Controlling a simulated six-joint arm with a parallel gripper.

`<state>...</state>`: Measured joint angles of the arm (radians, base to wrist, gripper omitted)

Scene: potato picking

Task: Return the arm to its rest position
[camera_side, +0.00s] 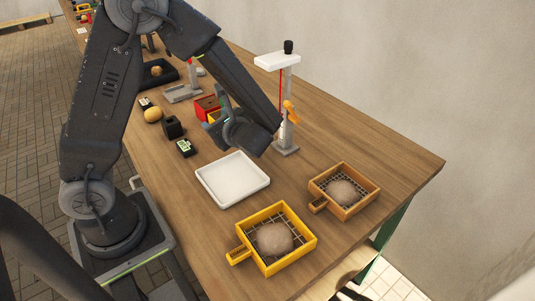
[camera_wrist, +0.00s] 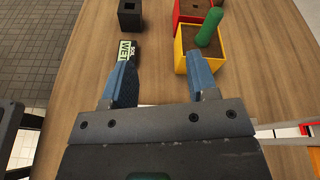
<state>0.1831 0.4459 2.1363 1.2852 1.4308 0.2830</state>
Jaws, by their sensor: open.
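My gripper (camera_side: 218,110) shows in the side view above the table, at the end of my bent arm, near the red and yellow boxes. In the wrist view its two blue fingers (camera_wrist: 160,78) are wide apart with nothing between them. Beyond the fingertips, bare wooden table (camera_wrist: 155,50) shows. The right finger overlaps the front of a yellow box (camera_wrist: 183,62) with brown filling and a green cylinder (camera_wrist: 209,28). The left finger is just in front of a card reading "WET" (camera_wrist: 127,50).
A white tray (camera_side: 233,181) lies in front of my gripper. Two sieves, yellow (camera_side: 250,221) and orange-brown (camera_side: 365,204), each hold a brown lump. A stand with a white top (camera_side: 277,61) rises close behind my wrist.

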